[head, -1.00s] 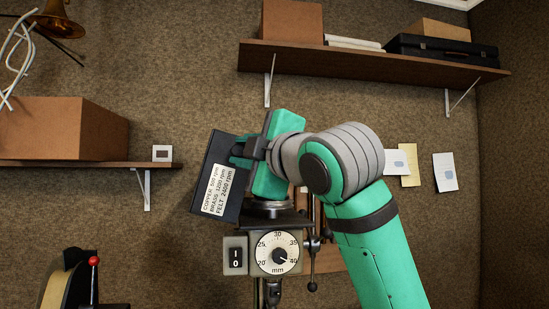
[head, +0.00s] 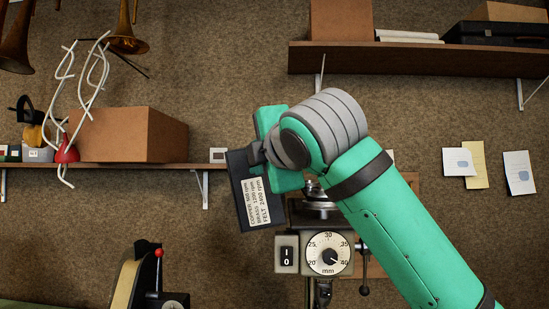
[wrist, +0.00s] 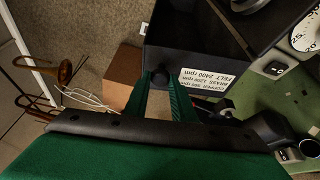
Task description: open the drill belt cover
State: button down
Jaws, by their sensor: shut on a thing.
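The drill belt cover (head: 238,178) is a black box-like part with a white speed label (head: 258,202). It stands out at an angle to the left of the drill head, and a silvery round part (head: 318,205) shows uncovered on top of the drill. My gripper (head: 256,153) is at the cover's upper edge. In the wrist view the cover (wrist: 205,45) fills the upper middle, and the green fingers of my gripper (wrist: 161,84) are shut on its small dark knob (wrist: 160,76). The fingers partly hide the knob.
The drill's front has an I/O switch (head: 287,253) and a depth dial (head: 328,254). A machine with a red-knobbed lever (head: 158,253) stands at the lower left. A shelf (head: 195,166) with a cardboard box (head: 130,135) is behind on the left; another shelf (head: 420,58) is at the upper right.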

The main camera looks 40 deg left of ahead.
dwell(0.4)
jog(key=c, duration=1.5)
grip_release()
jog(key=v, duration=1)
jog(key=shift+s+d, duration=0.2)
jog(key=shift+d, duration=0.1)
jog(key=shift+w, duration=0.1)
